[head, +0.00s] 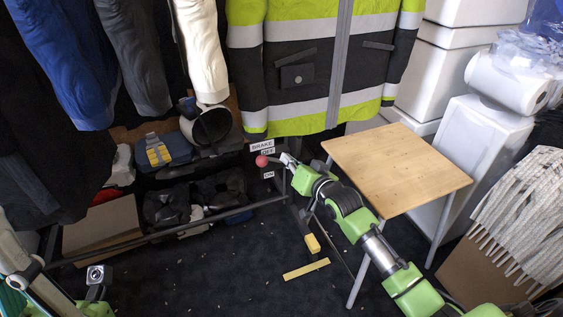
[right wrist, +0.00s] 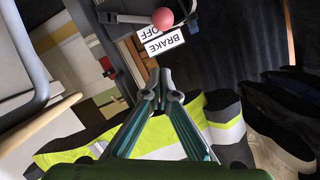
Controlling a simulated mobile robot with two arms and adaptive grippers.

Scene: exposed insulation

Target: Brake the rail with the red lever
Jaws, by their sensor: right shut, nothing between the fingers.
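The red lever's round knob (head: 261,161) is beside the OFF label, above the ON label (head: 268,175), in the head view. The knob (right wrist: 163,18) and its grey bar also show at the top of the right wrist view. My right gripper (head: 287,160) is shut and empty, just right of the knob in the head view. In the right wrist view its fingertips (right wrist: 160,80) point toward the BRAKE label (right wrist: 164,43), with a gap to the knob. The rail's lower bar (head: 170,235) runs along the floor. My left gripper is not clearly visible.
A wooden-topped table (head: 395,166) stands right of the lever, close to my right arm. A hi-vis jacket (head: 320,60) hangs above the lever. Boxes and bags (head: 165,205) lie behind the lower bar. A yellow strip (head: 306,269) lies on the dark floor.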

